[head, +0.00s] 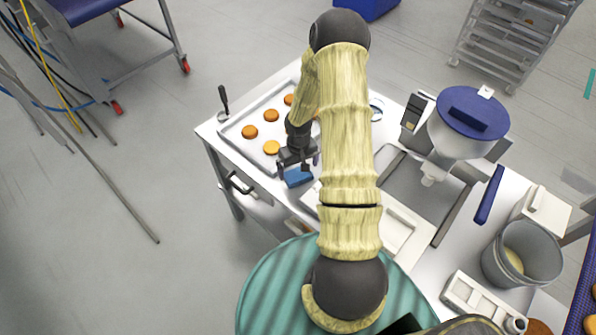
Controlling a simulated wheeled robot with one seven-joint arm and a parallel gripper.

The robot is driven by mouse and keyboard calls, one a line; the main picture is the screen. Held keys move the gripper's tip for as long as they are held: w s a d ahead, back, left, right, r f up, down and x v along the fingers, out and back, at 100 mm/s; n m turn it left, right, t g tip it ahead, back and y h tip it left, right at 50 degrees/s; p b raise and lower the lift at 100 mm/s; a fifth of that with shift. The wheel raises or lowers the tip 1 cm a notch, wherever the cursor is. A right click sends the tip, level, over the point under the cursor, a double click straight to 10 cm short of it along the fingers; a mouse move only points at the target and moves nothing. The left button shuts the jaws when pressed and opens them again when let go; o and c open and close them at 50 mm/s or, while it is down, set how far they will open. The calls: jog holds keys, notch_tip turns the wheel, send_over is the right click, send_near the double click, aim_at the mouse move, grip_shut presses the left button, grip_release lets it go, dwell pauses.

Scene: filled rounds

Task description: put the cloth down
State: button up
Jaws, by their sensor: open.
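A small blue cloth (298,177) lies at the near edge of the baking tray on the white table. My gripper (299,170) is directly over the cloth, pointing down, with its jaws open. The fingertips are close to the cloth; whether they touch it cannot be told from this view. My arm hides part of the table and tray behind it.
The tray (232,134) holds several round golden pieces. To the right stand a filling machine with a blue-lidded hopper (468,122), a blue-handled tool (489,195) and a grey bucket (510,255). A wheeled rack (513,40) stands behind.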

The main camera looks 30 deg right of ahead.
notch_tip(320, 180, up, 9)
dwell(0.3)
jog(key=shift+r, duration=0.1)
dwell(0.4)
jog(key=s+a+r+t, duration=0.1)
jog(key=s+a+r, duration=0.5)
jog(key=a+r, duration=0.1)
jog(key=s+a+r+t, duration=0.1)
jog(key=s+a+r, duration=0.5)
jog(key=r, duration=0.4)
jog(key=shift+s+a+n+t, duration=0.3)
jog(key=shift+a, duration=0.05)
jog(key=b, duration=0.2)
send_over(298, 174)
jog(key=s, duration=0.3)
jog(key=s+f+x, duration=0.1)
jog(key=s+x, duration=0.2)
jog(key=x, duration=0.9)
jog(key=shift+d+r+g, duration=0.1)
jog(key=shift+r+g, duration=0.1)
jog(key=shift+g, duration=0.2)
